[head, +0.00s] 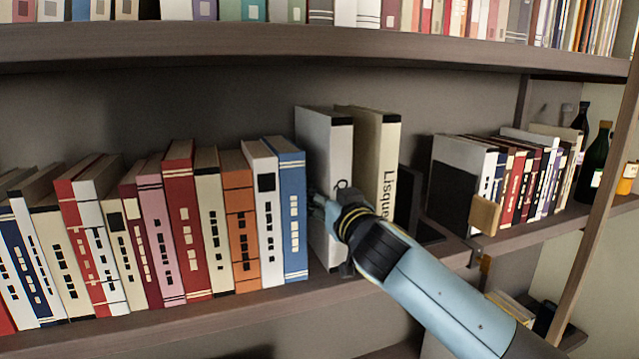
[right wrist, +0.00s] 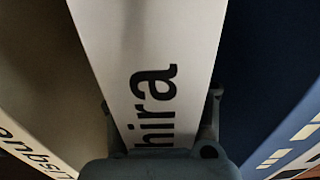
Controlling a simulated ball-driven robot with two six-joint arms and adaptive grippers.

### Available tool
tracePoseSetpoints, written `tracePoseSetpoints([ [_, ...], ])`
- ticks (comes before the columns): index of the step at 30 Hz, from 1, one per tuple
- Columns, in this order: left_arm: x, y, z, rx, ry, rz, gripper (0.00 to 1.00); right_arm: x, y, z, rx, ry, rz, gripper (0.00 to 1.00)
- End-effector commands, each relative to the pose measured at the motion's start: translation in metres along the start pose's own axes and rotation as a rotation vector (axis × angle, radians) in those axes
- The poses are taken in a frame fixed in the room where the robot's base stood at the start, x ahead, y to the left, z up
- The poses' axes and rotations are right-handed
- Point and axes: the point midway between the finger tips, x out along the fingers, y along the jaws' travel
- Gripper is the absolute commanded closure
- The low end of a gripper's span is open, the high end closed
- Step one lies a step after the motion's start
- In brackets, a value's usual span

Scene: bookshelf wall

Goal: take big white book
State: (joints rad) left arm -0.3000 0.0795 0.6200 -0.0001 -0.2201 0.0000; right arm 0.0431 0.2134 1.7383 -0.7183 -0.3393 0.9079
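The big white book (head: 325,150) stands upright on the middle shelf, between a blue book and a cream book. Its spine with dark letters (right wrist: 150,105) fills the middle of the right wrist view. My right gripper (head: 334,212) is at the lower part of this spine. In the right wrist view the gripper's fingers (right wrist: 160,112) lie close along both sides of the book and appear shut on it. The fingertips are partly hidden. My left gripper is not in view.
The blue book (head: 289,210) ends a row of books on the left. The cream book (head: 382,160) stands close on the right, with a dark bookend (head: 421,222) beyond it. Another book row and bottles (head: 594,160) are farther right. A shelf (head: 250,45) runs above.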

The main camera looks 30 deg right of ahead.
Motion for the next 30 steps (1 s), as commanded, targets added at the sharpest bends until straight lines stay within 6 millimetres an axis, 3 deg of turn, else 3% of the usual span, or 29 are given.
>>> tracePoseSetpoints([
  [1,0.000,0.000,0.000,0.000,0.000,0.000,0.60,0.000,0.000,0.000,0.000,0.000,0.000,0.80],
  [6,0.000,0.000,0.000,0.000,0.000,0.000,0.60,0.000,0.000,0.000,0.000,0.000,0.000,1.00],
  [21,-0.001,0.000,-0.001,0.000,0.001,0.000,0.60,0.001,-0.001,-0.009,0.000,0.013,-0.003,1.00],
  [30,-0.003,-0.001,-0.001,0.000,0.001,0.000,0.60,0.001,-0.001,-0.030,0.001,0.016,-0.004,1.00],
])
